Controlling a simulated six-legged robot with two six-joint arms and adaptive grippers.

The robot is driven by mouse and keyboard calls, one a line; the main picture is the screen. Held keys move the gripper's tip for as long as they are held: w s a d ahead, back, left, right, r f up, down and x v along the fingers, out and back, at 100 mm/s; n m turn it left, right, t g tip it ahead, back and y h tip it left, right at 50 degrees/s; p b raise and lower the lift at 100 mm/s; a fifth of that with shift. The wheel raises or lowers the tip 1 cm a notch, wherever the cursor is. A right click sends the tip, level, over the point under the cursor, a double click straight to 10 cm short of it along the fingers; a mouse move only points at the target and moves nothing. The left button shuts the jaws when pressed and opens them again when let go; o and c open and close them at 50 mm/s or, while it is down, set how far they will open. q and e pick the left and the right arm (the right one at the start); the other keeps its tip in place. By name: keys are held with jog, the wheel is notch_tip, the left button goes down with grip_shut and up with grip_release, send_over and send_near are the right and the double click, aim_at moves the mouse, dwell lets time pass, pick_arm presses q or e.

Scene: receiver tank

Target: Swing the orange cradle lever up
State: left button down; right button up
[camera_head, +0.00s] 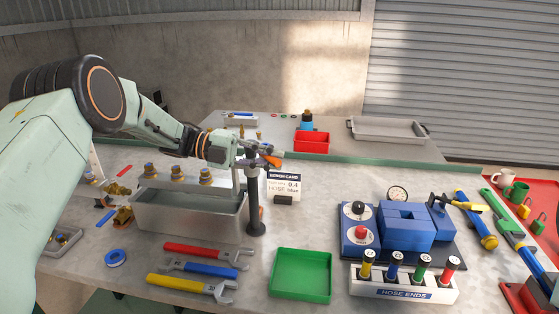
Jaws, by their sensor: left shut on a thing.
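The orange cradle lever (271,160) shows as a small orange piece beside the top of a dark upright post (254,205). My left gripper (257,160) comes in from the left and is shut on the lever at the post's top. Its fingers hide part of the lever, so its full length and tilt are hard to tell. The post stands at the right end of a grey metal tank (190,215). Brass fittings (178,173) sit along the tank's top. My right gripper is not in view.
Red, blue and yellow wrenches (205,268) lie in front of the tank. A green tray (301,275), a hose-ends rack (403,284) and a blue block unit (405,228) stand to the right. A bench card (284,183) stands just right of the post.

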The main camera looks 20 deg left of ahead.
pick_arm(q)
jog(key=shift+s+a+r+g, duration=0.1)
jog(key=shift+g, duration=0.2)
dwell(0.4)
jog(key=c, duration=1.3)
grip_release()
jog(key=shift+a, duration=0.1)
jog(key=s+a+r, duration=0.1)
jog(key=a, duration=1)
jog(key=shift+s+a+r, duration=0.25)
jog(key=shift+s+a, duration=0.1)
